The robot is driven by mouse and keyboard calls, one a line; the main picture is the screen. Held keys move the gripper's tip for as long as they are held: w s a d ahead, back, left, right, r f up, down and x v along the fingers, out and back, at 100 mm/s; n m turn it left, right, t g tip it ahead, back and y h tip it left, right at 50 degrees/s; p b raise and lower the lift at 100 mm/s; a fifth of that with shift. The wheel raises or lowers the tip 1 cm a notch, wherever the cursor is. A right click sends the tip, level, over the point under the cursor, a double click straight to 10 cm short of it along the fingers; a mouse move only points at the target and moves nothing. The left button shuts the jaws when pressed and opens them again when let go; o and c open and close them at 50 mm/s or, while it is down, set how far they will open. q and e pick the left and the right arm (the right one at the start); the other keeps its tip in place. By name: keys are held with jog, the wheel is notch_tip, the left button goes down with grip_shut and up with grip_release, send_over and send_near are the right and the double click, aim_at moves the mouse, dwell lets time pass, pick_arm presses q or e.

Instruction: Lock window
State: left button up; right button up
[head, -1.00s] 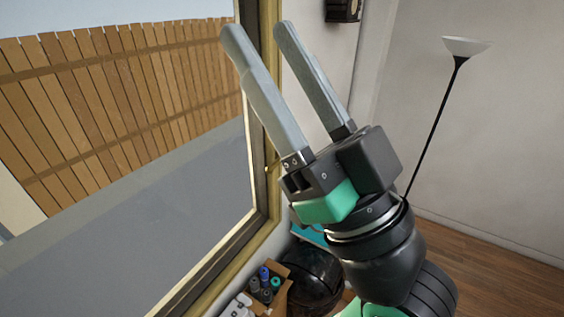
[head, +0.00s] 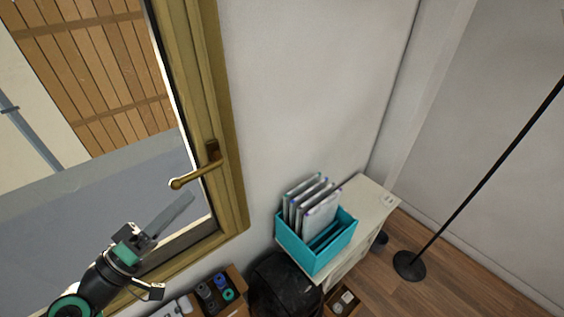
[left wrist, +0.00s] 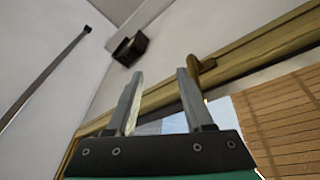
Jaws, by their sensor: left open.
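The window (head: 226,135) has a golden-brown frame with a dark inner edge. Its brass handle (head: 190,178) has its lever sticking out to the left, roughly horizontal and slightly drooping, from an upright plate. My left gripper (head: 188,203) is just below the handle in the head view, its fingers pointing up and right; one finger largely hides the other. In the left wrist view the left gripper (left wrist: 160,73) is open with nothing between its fingers. Part of the handle (left wrist: 206,65) shows beside the right fingertip there; I cannot tell whether they touch. My right gripper is out of view.
A teal file box (head: 295,246) with folders stands on a white cabinet (head: 370,205) to the right. A black bin (head: 280,285) and a cardboard box of bottles (head: 235,282) are below the window. A lamp pole (head: 480,190) stands at right. The wall beside the window is bare.

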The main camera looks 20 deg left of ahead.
aim_at(196, 171)
pick_arm(q)
jog(key=s+a+f+n+y, duration=0.2)
jog(key=s+a+f+y, duration=0.1)
jog(key=a+f, duration=0.15)
jog(key=x, duration=0.4)
jog(key=r+x, duration=0.1)
jog(key=x, duration=0.3)
jog(key=p+x, duration=0.1)
jog(key=x, duration=0.3)
jog(key=shift+w+a+r, duration=0.1)
jog(key=shift+a+r, duration=0.25)
jog(key=shift+a, duration=0.05)
grip_shut()
jog(key=shift+t, duration=0.3)
